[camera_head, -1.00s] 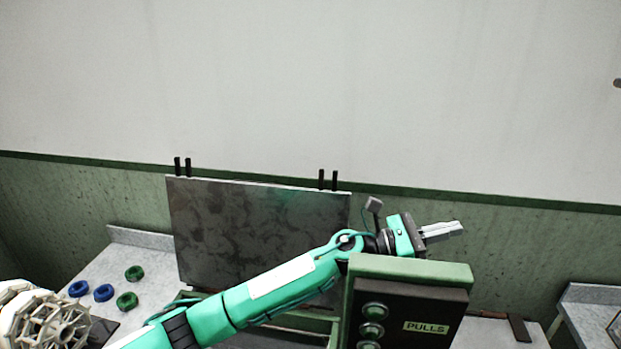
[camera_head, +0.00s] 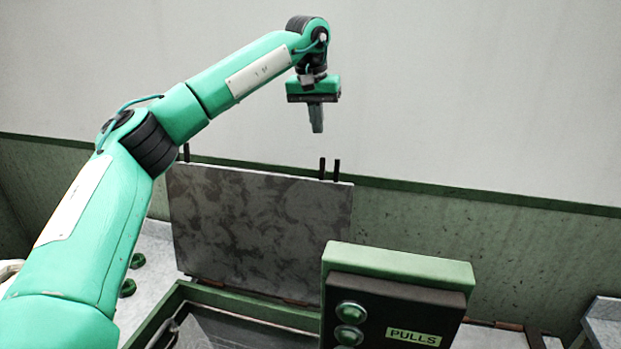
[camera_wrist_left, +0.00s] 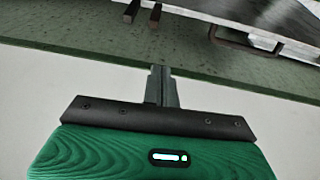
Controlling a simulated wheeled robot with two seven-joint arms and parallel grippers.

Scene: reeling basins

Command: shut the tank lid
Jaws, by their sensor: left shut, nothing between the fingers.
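The tank lid (camera_head: 262,228) is a mottled grey panel standing upright, raised open at the back of the green-rimmed tank (camera_head: 250,306). Its face is turned toward me. My left gripper (camera_head: 316,128) is shut and empty, pointing down above the lid's top edge, near the right pair of dark posts (camera_head: 329,168). It is apart from the lid in the picture. In the left wrist view the shut fingers (camera_wrist_left: 161,72) show against the wall, with a grey panel edge (camera_wrist_left: 255,18) at the top right. My right gripper is not in view.
A green and black box marked PULLS (camera_head: 397,300) stands at the front right of the tank and hides part of it. Green rings (camera_head: 132,274) lie on the left counter. Another counter (camera_head: 603,325) stands at the right. A wall is behind the lid.

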